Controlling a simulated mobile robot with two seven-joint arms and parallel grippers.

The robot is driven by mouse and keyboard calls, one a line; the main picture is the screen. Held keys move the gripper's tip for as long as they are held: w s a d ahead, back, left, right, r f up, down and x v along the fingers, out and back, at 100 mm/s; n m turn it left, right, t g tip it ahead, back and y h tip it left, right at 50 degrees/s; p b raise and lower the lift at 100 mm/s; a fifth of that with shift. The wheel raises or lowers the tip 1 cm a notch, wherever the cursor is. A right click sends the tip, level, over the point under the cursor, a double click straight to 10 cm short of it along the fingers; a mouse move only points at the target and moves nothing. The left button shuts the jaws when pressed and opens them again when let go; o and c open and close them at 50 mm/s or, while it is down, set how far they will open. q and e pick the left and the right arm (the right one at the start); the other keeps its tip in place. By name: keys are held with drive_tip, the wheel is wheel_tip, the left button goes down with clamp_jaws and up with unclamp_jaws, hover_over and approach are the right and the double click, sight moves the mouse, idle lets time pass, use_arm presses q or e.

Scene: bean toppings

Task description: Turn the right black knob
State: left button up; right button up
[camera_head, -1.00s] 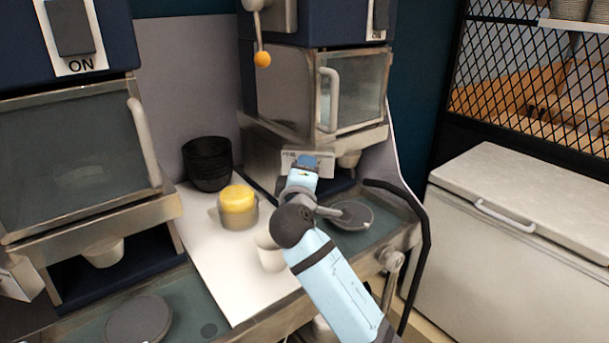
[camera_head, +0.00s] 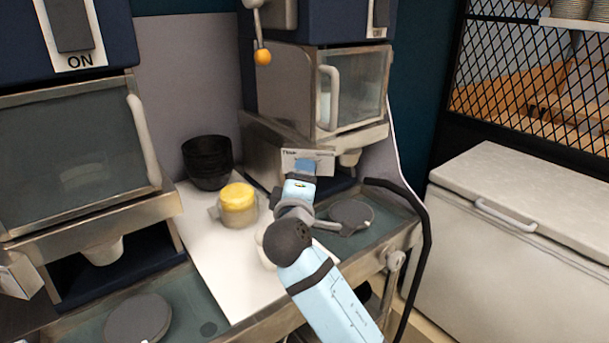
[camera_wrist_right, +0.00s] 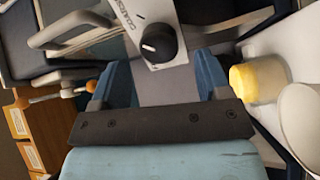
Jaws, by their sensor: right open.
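The black knob (camera_wrist_right: 159,43) sits on a white label panel (camera_wrist_right: 185,58) in the right wrist view, with a white pointer mark on it. My right gripper (camera_wrist_right: 163,76) is open, with its blue fingers spread on either side below the knob, apart from it and with nothing between them. In the head view my right gripper (camera_head: 304,168) is in front of the panel (camera_head: 322,160) on the right machine and hides the knob. My left gripper is in neither view.
A yellow-topped container (camera_head: 238,205), stacked black bowls (camera_head: 207,163) and a partly hidden white cup stand on the white counter left of my arm. A round grey plate (camera_head: 351,215) lies below the right machine. A white chest (camera_head: 510,240) is at the right.

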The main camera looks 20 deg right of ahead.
drive_tip(key=v, duration=0.9)
drive_tip(key=shift+s+b, duration=0.25)
drive_tip(key=shift+b, duration=0.2)
drive_tip(key=shift+a, duration=0.1)
drive_tip(key=shift+f, duration=0.1)
